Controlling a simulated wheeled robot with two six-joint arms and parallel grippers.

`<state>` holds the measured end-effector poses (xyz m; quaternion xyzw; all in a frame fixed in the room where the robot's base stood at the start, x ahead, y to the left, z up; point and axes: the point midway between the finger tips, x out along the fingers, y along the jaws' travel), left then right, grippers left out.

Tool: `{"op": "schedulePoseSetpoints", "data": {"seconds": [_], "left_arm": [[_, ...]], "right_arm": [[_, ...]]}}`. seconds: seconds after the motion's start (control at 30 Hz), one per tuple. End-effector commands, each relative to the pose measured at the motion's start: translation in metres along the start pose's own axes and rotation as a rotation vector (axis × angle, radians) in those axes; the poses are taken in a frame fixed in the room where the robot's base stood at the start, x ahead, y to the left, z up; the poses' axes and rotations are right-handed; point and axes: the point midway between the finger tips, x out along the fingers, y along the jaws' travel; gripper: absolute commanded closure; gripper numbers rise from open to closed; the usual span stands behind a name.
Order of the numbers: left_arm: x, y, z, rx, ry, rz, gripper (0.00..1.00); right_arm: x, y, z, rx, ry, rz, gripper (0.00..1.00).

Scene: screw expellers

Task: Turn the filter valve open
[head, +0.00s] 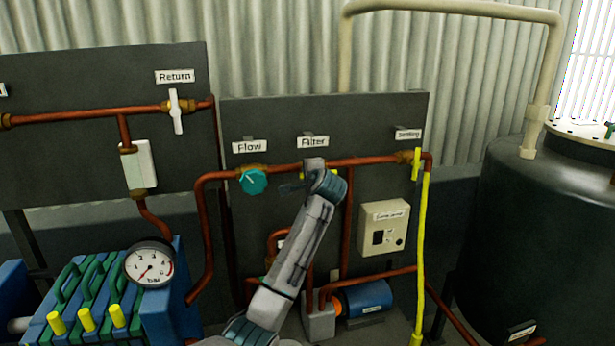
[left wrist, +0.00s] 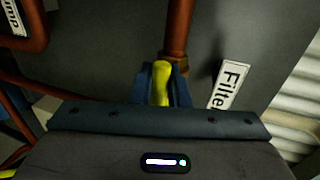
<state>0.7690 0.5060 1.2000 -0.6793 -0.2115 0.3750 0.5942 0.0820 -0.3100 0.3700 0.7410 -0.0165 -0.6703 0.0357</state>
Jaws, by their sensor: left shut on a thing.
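The filter valve has a yellow handle (left wrist: 161,88) and sits on a copper pipe below the Filter label (head: 313,142). The label also shows in the left wrist view (left wrist: 230,85). My left gripper (left wrist: 164,82) is shut on the yellow handle, with one dark blue finger on each side of it. In the left wrist view the handle lies roughly in line with the copper pipe (left wrist: 178,25). In the head view my left wrist covers most of the valve, and only small yellow bits (head: 333,174) show beside it. My right gripper is not in view.
The teal Flow valve knob (head: 252,181) is just left of my gripper. A yellow-handled valve (head: 417,163) and a control box (head: 384,228) are to the right. The Return valve (head: 176,111) is on the left panel. A pressure gauge (head: 150,267) stands lower left.

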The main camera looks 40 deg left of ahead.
Motion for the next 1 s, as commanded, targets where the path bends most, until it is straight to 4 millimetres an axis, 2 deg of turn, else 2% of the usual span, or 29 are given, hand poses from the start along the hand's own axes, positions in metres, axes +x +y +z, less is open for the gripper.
{"op": "schedulePoseSetpoints", "data": {"seconds": [0.33,0.37,0.43,0.77,0.87,1.0], "left_arm": [[0.000,0.002,-0.001,-0.003,0.002,0.004,1.00],[0.000,0.003,-0.001,-0.003,0.001,0.004,0.81],[0.000,0.002,-0.001,-0.002,0.002,0.004,0.67],[-0.002,0.001,-0.001,-0.002,0.002,0.001,0.66],[-0.012,0.003,-0.002,-0.003,0.004,0.000,0.66],[-0.037,0.004,-0.002,-0.006,0.006,-0.001,0.66]], "right_arm": [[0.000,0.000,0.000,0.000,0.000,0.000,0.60],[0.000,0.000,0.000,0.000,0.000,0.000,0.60],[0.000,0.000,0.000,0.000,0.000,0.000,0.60],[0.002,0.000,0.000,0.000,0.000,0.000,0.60],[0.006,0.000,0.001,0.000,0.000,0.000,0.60],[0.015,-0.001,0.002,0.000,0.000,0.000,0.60]]}}
